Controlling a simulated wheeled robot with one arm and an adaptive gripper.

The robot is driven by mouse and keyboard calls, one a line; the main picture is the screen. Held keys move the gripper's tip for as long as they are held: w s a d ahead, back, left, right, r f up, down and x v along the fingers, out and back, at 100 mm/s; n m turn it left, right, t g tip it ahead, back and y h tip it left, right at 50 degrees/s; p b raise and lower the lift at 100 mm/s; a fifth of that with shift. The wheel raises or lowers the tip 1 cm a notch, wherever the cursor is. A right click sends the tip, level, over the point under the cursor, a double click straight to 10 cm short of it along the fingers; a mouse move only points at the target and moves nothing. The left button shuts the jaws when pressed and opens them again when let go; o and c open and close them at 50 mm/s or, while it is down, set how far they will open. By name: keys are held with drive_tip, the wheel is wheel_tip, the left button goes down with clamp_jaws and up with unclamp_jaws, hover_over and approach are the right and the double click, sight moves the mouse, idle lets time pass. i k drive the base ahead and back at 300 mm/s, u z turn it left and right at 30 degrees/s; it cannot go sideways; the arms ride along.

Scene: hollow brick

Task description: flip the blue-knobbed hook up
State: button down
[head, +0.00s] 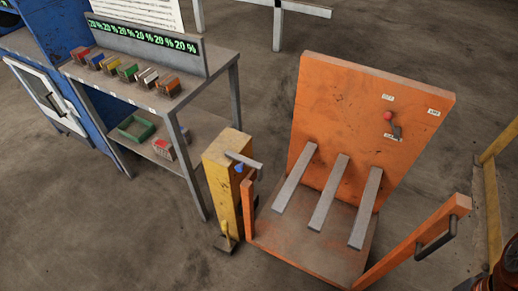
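A small blue knob (239,168) shows on the right side of a yellow post (217,178), just below the post's top. A grey bar (244,160) sticks out to the right above the knob. The hook itself is too small and partly covered to tell its exact position. The post stands beside the left front of an orange stand (320,120). My gripper is not in view.
The orange stand has slanted grey bars, a red knob (387,116) on its back panel and an orange arm rail (412,242) at right. A grey shelf table (150,95) with several coloured boxes stands left. Floor is clear at the lower left.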

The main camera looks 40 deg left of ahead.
sight(244, 160)
drive_tip(key=u, duration=2.85)
drive_tip(key=i, duration=0.35)
drive_tip(key=z, duration=0.7)
